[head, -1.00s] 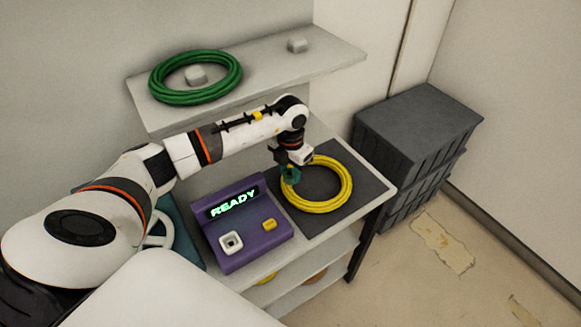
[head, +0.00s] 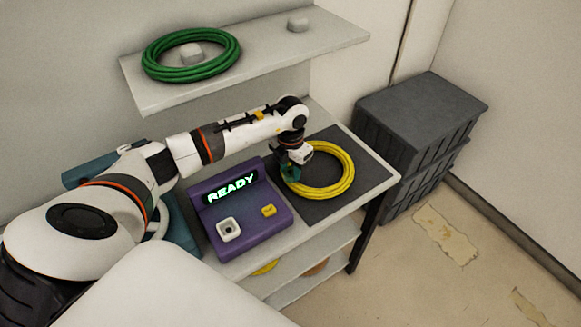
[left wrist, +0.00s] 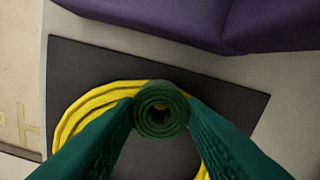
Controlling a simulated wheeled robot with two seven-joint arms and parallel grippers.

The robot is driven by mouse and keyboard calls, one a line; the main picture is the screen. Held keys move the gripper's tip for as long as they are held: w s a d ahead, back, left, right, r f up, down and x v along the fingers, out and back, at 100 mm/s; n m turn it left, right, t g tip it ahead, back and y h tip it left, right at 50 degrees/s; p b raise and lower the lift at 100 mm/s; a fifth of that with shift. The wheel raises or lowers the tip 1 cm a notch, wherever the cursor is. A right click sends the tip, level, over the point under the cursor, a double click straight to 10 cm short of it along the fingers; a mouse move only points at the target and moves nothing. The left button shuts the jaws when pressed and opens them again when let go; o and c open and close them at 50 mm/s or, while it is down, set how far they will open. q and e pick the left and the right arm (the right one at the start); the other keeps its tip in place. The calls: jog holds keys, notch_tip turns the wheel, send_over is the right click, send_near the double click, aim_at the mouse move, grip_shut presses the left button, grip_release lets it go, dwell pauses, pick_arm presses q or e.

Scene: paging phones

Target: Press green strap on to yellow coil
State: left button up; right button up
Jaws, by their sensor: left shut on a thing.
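The yellow coil (head: 340,187) lies flat on a dark mat (head: 310,210) on the table, and part of it shows in the left wrist view (left wrist: 75,115). My left gripper (head: 289,176) points down at the coil's left edge. In the left wrist view its two green fingers are shut on the rolled green strap (left wrist: 160,109), seen end-on as a spiral. The strap overlaps the coil's rim in that view; I cannot tell whether they touch. In the head view the fingers and strap blend together. My right gripper is not in view.
A purple console (head: 240,222) reading READY, with a white and a yellow button, stands left of the mat. Dark crates (head: 420,125) stand right of the table.

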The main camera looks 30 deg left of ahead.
aim_at(290, 171)
pick_arm(q)
jog(key=shift+f, duration=0.1)
dwell(0.4)
jog(key=shift+f+b, duration=0.35)
dwell(0.7)
jog(key=o, duration=1.5)
jog(key=shift+r, duration=0.1)
jog(key=shift+r+p, duration=2.35)
jog(key=shift+r, duration=1.1)
